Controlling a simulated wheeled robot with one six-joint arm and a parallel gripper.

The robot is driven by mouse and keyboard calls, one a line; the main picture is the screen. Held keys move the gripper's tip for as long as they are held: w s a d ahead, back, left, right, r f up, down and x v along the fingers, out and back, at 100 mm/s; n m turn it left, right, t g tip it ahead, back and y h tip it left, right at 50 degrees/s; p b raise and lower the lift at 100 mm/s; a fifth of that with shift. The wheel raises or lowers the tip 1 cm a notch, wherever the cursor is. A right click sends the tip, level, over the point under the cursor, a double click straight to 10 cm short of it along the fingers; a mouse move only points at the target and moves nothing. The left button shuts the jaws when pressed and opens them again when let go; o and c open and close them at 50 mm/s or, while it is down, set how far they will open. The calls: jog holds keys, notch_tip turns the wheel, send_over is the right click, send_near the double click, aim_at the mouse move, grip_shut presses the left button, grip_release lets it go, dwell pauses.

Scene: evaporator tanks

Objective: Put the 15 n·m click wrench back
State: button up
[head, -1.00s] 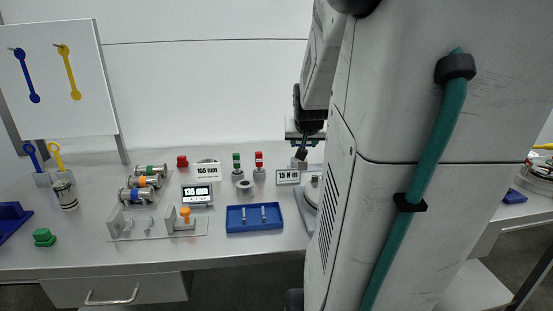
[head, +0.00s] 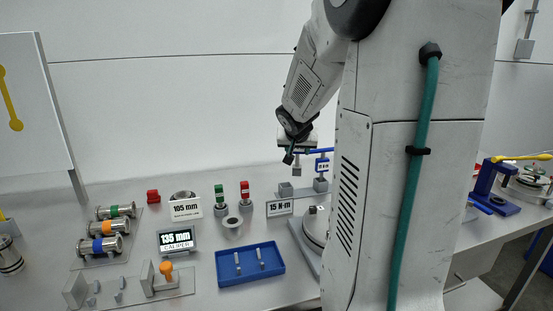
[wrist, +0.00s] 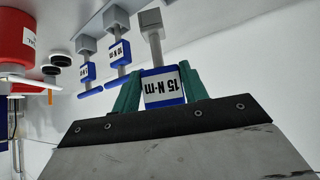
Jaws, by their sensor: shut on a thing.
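The 15 N·m click wrench (wrist: 162,86) is blue with a white label and a grey shaft, seen in the wrist view. My gripper (wrist: 160,88) is shut on its labelled blue part, a teal finger on each side. In the head view my gripper (head: 297,148) is above the bench, with a grey shaft (head: 297,167) below it. A grey block (head: 286,188) stands beneath, behind the 15 N·m sign (head: 280,207). In the wrist view the shaft runs toward a grey block (wrist: 150,17); I cannot tell whether they touch.
Two other blue wrenches (wrist: 118,54) (wrist: 87,72) stand in grey blocks beside the held one. A blue tray (head: 222,272), the caliper display (head: 176,239) and a round metal device (head: 316,228) are nearby on the bench. A blue fixture (head: 487,187) stands at the right.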

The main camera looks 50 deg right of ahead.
jog(key=w+f, duration=0.3)
jog(key=w, duration=0.1)
jog(key=shift+w+f, duration=0.35)
jog(key=shift+f, duration=0.05)
jog(key=shift+f, duration=0.65)
jog(key=o, duration=1.2)
